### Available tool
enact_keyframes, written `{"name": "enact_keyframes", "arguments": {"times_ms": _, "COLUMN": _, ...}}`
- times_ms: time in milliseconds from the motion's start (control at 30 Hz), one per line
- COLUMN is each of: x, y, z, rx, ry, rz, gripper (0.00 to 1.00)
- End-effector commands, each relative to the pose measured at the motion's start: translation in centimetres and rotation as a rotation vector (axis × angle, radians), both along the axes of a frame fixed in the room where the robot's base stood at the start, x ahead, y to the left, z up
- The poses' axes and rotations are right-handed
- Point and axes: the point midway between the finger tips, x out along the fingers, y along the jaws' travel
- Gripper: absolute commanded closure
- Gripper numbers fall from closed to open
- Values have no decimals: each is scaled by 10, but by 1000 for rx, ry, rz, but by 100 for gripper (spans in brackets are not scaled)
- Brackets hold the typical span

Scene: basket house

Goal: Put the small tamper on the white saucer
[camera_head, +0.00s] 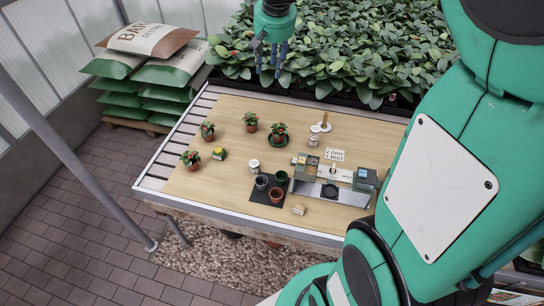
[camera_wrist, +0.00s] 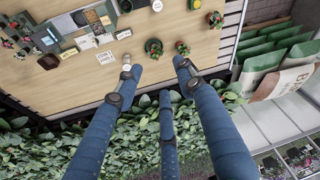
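A small upright piece with a brown wooden handle and a pale round base (camera_head: 324,127) stands near the back right of the wooden table. It looks like the small tamper, and the pale disc under it may be the white saucer; I cannot tell them apart at this size. In the wrist view I cannot make it out clearly near the finger on the left. My gripper (camera_head: 270,62) hangs above the leafy bed behind the table, away from these things. Its fingers (camera_wrist: 148,88) are spread and nothing is between them.
Several potted plants (camera_head: 250,121) stand on the table's left and back. Empty pots (camera_head: 276,195) stand on a dark mat. The front-left tabletop is clear.

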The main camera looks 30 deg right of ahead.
Motion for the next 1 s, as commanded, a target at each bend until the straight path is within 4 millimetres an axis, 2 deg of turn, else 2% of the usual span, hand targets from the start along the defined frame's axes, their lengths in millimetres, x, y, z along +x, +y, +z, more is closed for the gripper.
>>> {"name": "enact_keyframes", "arguments": {"times_ms": 33, "x": -13, "y": 12, "z": 6, "rx": -3, "ry": -11, "rz": 14, "gripper": 61}}
{"name": "enact_keyframes", "arguments": {"times_ms": 233, "x": -60, "y": 49, "z": 19, "rx": -10, "ry": -41, "rz": 57, "gripper": 61}}
{"name": "enact_keyframes", "arguments": {"times_ms": 500, "x": -126, "y": 92, "z": 24, "rx": -17, "ry": -82, "rz": 116, "gripper": 61}}
{"name": "enact_keyframes", "arguments": {"times_ms": 767, "x": -189, "y": 126, "z": 17, "rx": -23, "ry": -123, "rz": 173, "gripper": 61}}
{"name": "enact_keyframes", "arguments": {"times_ms": 1000, "x": -245, "y": 149, "z": 0, "rx": -25, "ry": -161, "rz": 225, "gripper": 61}}
